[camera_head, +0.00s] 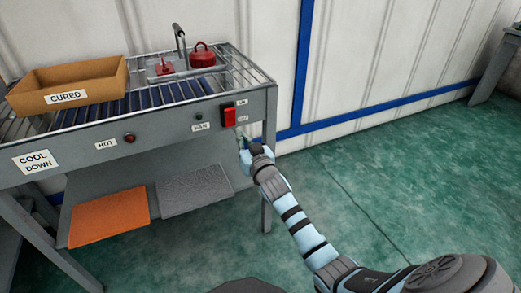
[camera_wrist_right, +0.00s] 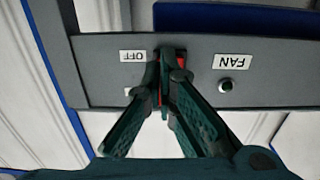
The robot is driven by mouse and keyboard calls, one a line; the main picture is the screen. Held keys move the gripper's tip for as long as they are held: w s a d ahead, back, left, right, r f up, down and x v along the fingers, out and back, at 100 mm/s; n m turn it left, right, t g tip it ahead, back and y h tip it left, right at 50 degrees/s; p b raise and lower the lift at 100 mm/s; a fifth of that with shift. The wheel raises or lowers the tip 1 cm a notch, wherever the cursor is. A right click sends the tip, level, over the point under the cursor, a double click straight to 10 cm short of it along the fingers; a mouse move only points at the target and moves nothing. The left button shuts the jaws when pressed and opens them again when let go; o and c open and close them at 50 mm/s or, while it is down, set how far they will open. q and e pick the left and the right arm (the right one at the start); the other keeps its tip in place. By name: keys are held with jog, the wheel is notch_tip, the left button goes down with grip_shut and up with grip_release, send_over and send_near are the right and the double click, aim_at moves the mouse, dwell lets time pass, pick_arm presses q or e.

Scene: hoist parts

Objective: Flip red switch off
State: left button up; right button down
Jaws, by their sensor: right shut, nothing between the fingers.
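The red switch (camera_head: 229,116) is a red rocker on a dark plate at the right end of the grey table's front panel. Small labels sit beside it on the right; the OFF label (camera_wrist_right: 133,56) reads upside down in the right wrist view. My right gripper (camera_head: 240,137) is shut and empty just below and right of the switch in the head view. In the right wrist view its closed fingertips (camera_wrist_right: 171,55) cover most of the red switch (camera_wrist_right: 186,92); whether they touch it I cannot tell. My left gripper is not in view.
The panel also has a FAN button (camera_head: 198,116) and a red HOT lamp (camera_head: 129,138). On the rack top stand a CURED box (camera_head: 100,72) and red hoist parts (camera_head: 203,55). Orange (camera_head: 108,216) and grey mats lie on the shelf below. The floor at right is clear.

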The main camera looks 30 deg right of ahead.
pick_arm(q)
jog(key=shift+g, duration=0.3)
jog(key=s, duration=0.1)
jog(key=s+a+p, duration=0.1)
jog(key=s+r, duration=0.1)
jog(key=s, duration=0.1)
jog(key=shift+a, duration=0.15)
pick_arm(e)
jog(key=s+a, duration=0.1)
jog(key=s, duration=0.9)
jog(key=shift+a+r, duration=0.15)
jog(key=shift+a, duration=0.15)
jog(key=shift+s, duration=0.1)
